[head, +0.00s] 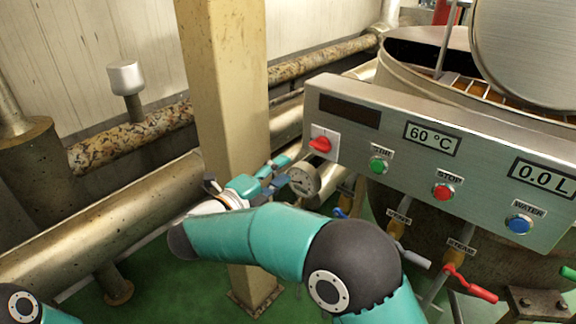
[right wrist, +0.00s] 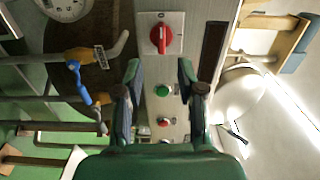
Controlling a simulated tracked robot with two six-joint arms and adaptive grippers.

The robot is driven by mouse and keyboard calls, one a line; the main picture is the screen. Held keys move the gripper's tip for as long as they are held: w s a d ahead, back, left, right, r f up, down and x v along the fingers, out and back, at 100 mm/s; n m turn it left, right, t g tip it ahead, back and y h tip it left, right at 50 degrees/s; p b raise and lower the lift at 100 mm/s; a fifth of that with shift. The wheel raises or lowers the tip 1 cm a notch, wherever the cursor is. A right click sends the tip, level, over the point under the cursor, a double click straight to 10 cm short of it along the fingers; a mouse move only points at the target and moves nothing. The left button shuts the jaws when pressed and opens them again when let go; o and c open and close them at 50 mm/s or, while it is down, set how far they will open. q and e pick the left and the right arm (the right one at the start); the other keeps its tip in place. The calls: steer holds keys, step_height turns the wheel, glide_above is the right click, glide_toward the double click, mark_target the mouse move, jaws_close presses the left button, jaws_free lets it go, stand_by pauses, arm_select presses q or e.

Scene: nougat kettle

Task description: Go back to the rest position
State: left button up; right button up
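My right gripper (head: 283,172) is in front of the kettle's control panel (head: 400,105), to the left of and a little below the red rotary switch (head: 320,144). In the right wrist view its two fingers (right wrist: 160,78) stand apart with nothing between them. The red switch (right wrist: 161,39), the green button (right wrist: 162,91) and a red button (right wrist: 163,121) show beyond the gap, apart from the fingers. My left gripper is out of view; only a part of my left arm shows at the lower left of the head view.
A pressure gauge (head: 303,180) sits right beside my right gripper. A beige post (head: 228,90) stands behind it. Below the panel are valves with a blue handle (head: 340,213) and a red handle (head: 470,285). Thick pipes (head: 110,215) run along the left. The kettle lid (head: 530,45) is raised.

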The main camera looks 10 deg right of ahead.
steer(key=shift+f, duration=0.1)
steer(key=w+d+f+n+t+y, duration=0.1)
steer(key=w+f+n+t+y, duration=0.1)
steer(key=w+f+n+y, duration=0.3)
steer(key=d+f+n+t, duration=0.1)
steer(key=d+f+n, duration=0.1)
steer(key=f+n, duration=0.35)
steer(key=s+f+n+g+y, duration=0.2)
steer(key=s+f+n+y, duration=0.25)
steer(key=f, duration=0.75)
steer(key=s+f+n+g+y, duration=0.3)
steer(key=s+f+n+y, duration=0.15)
steer(key=f, duration=0.75)
steer(key=s+a+f+n+g+y, duration=0.1)
steer(key=s+f+n+g+y, duration=0.25)
steer(key=s, duration=0.85)
steer(key=s+f+n+g+y, duration=0.1)
steer(key=s+f+n+g, duration=0.35)
steer(key=s, duration=0.85)
step_height(320, 180, up, 18)
steer(key=m+p, duration=0.1)
steer(key=p, duration=1.8)
steer(key=shift+s+f, duration=0.2)
steer(key=shift+a, duration=0.1)
